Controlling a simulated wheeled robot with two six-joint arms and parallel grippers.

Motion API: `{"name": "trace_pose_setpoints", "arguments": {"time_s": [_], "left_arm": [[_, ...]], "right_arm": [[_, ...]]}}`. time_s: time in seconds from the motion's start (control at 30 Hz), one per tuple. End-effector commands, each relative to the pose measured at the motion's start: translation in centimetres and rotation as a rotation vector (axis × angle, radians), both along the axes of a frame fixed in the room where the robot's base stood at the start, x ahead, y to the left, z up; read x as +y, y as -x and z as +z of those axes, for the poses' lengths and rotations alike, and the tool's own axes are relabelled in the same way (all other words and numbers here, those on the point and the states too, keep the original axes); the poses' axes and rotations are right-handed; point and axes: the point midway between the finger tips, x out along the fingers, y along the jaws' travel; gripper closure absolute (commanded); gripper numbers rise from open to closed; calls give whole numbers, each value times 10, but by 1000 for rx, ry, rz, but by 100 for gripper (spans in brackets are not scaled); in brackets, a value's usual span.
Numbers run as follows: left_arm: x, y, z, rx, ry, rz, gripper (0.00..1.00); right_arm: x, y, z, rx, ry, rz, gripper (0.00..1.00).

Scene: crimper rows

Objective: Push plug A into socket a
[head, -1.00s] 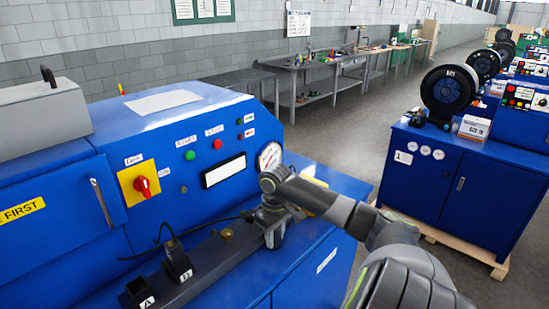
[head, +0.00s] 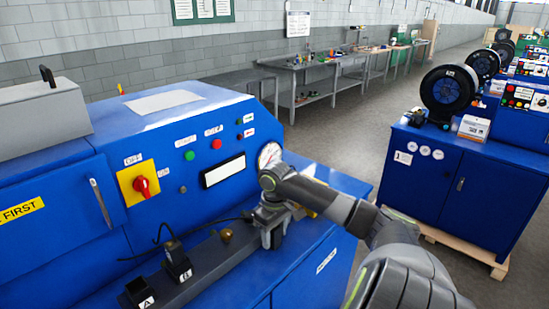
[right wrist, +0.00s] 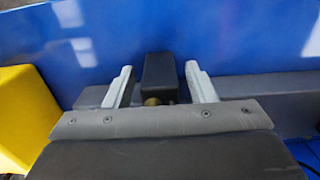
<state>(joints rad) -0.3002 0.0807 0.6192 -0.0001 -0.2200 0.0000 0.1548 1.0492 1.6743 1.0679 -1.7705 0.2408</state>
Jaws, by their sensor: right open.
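On a dark rail (head: 210,262) on the blue machine's ledge stand two black blocks, one labelled A (head: 140,292) and one labelled B (head: 178,264). Block A shows an open top; a black piece with a cable (head: 172,247) stands in block B. My right gripper (head: 272,238) points down at the rail's right end. In the right wrist view its open fingers (right wrist: 162,88) stand either side of a black block (right wrist: 159,72) with a brass-coloured round part, with gaps on both sides. Whether this block is plug A, I cannot tell. My left gripper is not in view.
A brass knob (head: 226,235) stands on the rail between block B and my right gripper. The machine's sloped panel (head: 235,140) with buttons and a gauge rises close behind. A yellow object (right wrist: 25,115) lies left of the gripper in the right wrist view.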

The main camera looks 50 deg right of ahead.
Motion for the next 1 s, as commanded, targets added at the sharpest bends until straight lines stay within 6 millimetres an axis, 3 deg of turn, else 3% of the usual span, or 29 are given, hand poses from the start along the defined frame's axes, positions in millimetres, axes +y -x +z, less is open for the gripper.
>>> {"name": "trace_pose_setpoints", "arguments": {"time_s": [0.43,0.73,0.87,1.0], "left_arm": [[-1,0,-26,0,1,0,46],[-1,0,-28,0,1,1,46],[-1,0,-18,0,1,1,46],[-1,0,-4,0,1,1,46]], "right_arm": [[-1,-1,85,-4,6,0,49],[0,0,115,-2,0,29,45],[0,-2,128,-1,0,173,45],[0,-4,147,-2,1,444,45]]}}
